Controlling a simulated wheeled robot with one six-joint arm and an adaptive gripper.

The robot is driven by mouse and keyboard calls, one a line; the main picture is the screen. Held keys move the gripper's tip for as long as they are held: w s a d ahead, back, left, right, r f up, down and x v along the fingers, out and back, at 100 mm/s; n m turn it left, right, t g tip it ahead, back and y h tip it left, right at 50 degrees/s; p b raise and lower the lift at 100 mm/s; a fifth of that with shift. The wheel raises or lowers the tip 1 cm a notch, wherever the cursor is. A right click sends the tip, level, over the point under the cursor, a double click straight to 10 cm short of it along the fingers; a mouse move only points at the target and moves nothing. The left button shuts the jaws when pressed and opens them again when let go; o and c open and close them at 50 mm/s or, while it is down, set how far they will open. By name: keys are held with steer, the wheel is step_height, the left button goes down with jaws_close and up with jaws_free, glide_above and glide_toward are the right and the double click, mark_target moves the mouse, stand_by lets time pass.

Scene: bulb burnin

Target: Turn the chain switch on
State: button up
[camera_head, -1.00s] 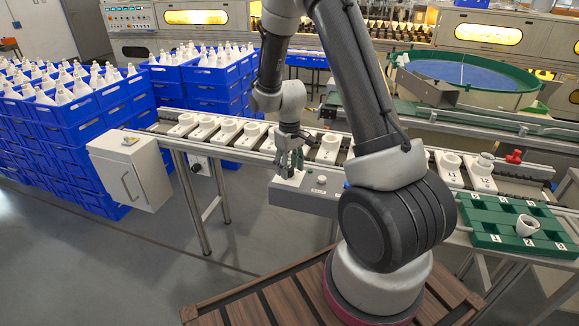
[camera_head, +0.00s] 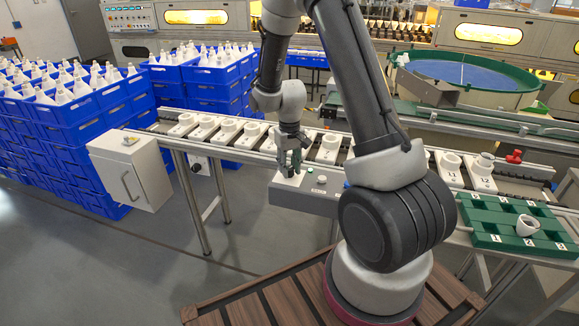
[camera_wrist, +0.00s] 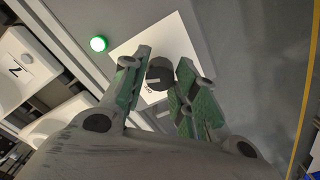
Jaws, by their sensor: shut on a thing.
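The chain switch is a dark round knob (camera_wrist: 159,73) on a white plate (camera_wrist: 185,42), with small lettering beside it that I cannot read surely. In the head view the white plate (camera_head: 287,180) sits at the left end of a grey control box (camera_head: 325,203). My gripper (camera_head: 290,172) points down at the plate from above. In the wrist view my gripper (camera_wrist: 158,76) has its green-padded fingers on either side of the knob, shut on it. In the head view the fingers hide the knob. Its exact setting is unclear.
The conveyor (camera_head: 255,155) with numbered white sockets runs behind the box. A white cabinet (camera_head: 147,185) stands left, and a green tray (camera_head: 480,213) lies right. Blue crates (camera_head: 85,135) fill the left.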

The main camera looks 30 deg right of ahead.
steer(key=shift+m, duration=1.2)
steer(key=o, duration=1)
step_height(320, 180, up, 12)
